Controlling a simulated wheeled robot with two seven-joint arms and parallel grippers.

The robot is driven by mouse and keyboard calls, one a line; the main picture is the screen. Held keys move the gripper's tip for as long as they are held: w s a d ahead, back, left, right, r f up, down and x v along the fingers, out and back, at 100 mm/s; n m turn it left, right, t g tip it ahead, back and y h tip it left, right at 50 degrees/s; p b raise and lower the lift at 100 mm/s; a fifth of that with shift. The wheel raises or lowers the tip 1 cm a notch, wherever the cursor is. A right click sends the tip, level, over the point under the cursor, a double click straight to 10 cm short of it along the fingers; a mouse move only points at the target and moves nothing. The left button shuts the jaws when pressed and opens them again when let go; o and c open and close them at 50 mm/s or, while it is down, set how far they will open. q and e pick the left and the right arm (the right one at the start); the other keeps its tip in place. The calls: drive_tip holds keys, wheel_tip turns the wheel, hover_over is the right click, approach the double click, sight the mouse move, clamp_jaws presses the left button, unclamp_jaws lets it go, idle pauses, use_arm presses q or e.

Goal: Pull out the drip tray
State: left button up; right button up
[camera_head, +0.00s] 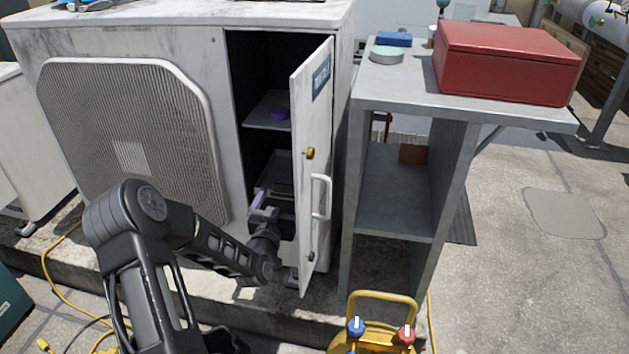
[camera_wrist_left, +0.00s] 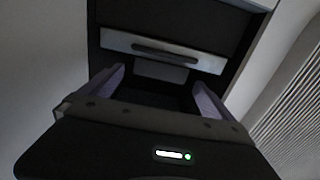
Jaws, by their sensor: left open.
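The drip tray (camera_wrist_left: 165,52) shows in the left wrist view as a pale front panel with a dark slot-shaped handle, set in a dark recess. In the head view, a grey tray-like piece (camera_head: 279,167) sits low inside the open condenser cabinet, partly hidden by the door. My left gripper (camera_wrist_left: 157,82) is open, with one purple-padded finger on each side below the panel and nothing visible between them. In the head view the left gripper (camera_head: 262,200) reaches into the cabinet opening beside the door. Contact with the tray cannot be told. My right gripper is not in view.
The cabinet door (camera_head: 315,160) stands open to the right of my left gripper. A grey stand (camera_head: 395,205) with a red box (camera_head: 507,62) is at right. A yellow-framed item (camera_head: 380,315) stands in front.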

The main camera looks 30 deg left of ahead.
sight(288, 187)
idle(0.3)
use_arm(q)
drive_tip(key=shift+w+a+f, duration=0.1)
drive_tip(key=shift+w+a, duration=0.05)
drive_tip(key=shift+w, duration=0.4)
drive_tip(key=b+x, duration=0.2)
drive_tip(key=x, duration=0.4)
drive_tip(key=shift+w+a, duration=0.2)
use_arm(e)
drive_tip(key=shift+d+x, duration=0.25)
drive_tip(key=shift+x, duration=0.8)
use_arm(q)
drive_tip(key=shift+c, duration=0.3)
